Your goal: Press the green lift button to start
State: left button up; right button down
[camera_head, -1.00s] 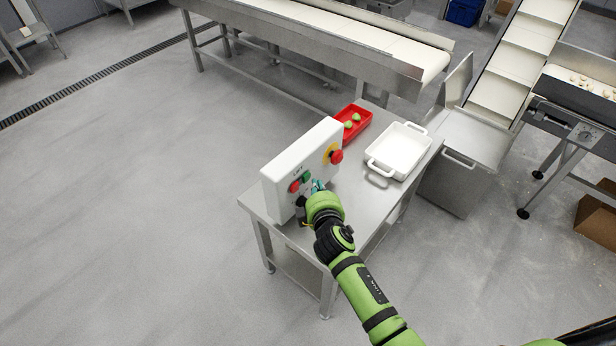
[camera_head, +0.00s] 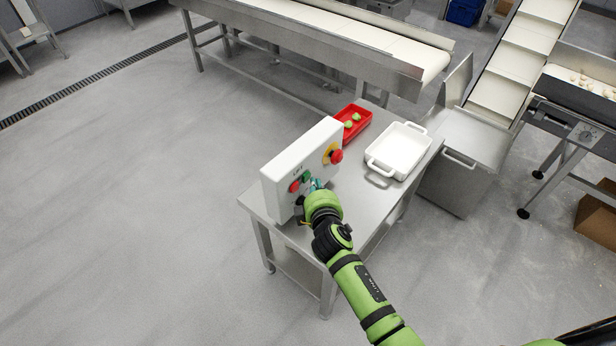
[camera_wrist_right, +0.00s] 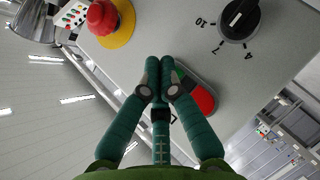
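A white control box (camera_head: 300,160) stands on a steel table. Its face carries a green button (camera_head: 306,176), a red button (camera_head: 294,187) and a red mushroom knob (camera_head: 336,156) on a yellow base. My right gripper (camera_head: 317,185) is at the box face, just beside the green button. In the right wrist view its teal fingers (camera_wrist_right: 158,76) are shut together with nothing seen between them. They cover most of the green button (camera_wrist_right: 180,72); the red button (camera_wrist_right: 203,101) shows to the right. I cannot tell whether the fingertips touch the button. My left gripper is out of view.
In the right wrist view a black dial (camera_wrist_right: 239,18) sits on the panel. On the steel table (camera_head: 372,205) are a red tray (camera_head: 363,132) with green items and a white dish (camera_head: 399,150). A conveyor (camera_head: 330,35) runs behind. The floor at left is clear.

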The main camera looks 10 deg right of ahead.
jog(key=shift+w+a, duration=0.35)
jog(key=shift+w, duration=0.15)
dwell(0.7)
jog(key=shift+s, duration=0.1)
jog(key=shift+s+d, duration=0.5)
jog(key=shift+s, duration=0.1)
jog(key=shift+p, duration=0.3)
jog(key=shift+s+d+p, duration=0.5)
jog(key=shift+s+d, duration=0.3)
jog(key=shift+s, duration=0.2)
jog(key=shift+s+d+p, duration=0.5)
jog(key=shift+s+d, duration=0.25)
jog(key=shift+s, duration=0.2)
